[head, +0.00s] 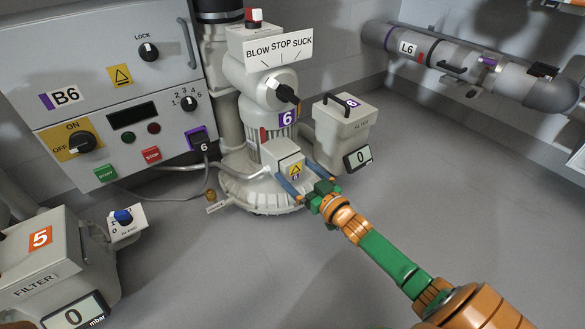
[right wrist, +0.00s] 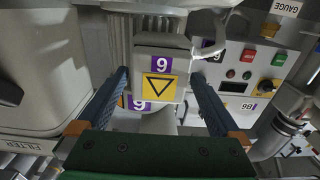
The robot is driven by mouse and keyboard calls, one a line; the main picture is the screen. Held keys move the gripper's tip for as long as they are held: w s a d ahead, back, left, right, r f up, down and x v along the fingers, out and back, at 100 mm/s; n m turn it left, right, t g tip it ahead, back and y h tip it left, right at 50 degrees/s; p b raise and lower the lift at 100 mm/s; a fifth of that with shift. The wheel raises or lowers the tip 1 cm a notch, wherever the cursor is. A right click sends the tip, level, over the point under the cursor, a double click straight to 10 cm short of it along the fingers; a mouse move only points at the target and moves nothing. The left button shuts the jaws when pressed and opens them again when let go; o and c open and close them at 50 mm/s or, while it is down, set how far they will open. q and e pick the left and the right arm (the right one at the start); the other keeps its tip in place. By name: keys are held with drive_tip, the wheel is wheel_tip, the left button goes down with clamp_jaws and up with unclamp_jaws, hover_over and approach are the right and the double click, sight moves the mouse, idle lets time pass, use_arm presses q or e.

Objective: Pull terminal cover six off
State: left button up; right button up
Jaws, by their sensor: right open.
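Terminal cover six (head: 286,155) is a pale box with a yellow warning triangle label and a purple 6, on the front of blower six (head: 265,95). In the right wrist view the cover (right wrist: 163,42) is upside down, centred between my fingers. My right gripper (head: 294,170) is open, its two blue fingers reaching to either side of the cover's lower part. In the right wrist view my gripper (right wrist: 159,74) shows gaps between the fingers and the cover; contact is not visible. The cover appears seated on the blower. My left gripper is not in view.
A filter box six (head: 338,125) stands close right of the blower. Control cabinet B6 (head: 105,70) is on the left, with a grey cable (head: 235,168) running to the blower. Filter unit five (head: 40,250) is front left. The floor (head: 450,190) on the right is clear.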

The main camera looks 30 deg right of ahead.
idle(0.3)
clamp_jaws()
drive_tip(key=shift+s+d+p, duration=0.15)
drive_tip(key=shift+s+p, duration=1)
drive_tip(key=shift+s, duration=0.2)
drive_tip(key=shift+s+d+p, duration=0.1)
drive_tip(key=shift+s+p, duration=0.8)
drive_tip(key=shift+s, duration=0.75)
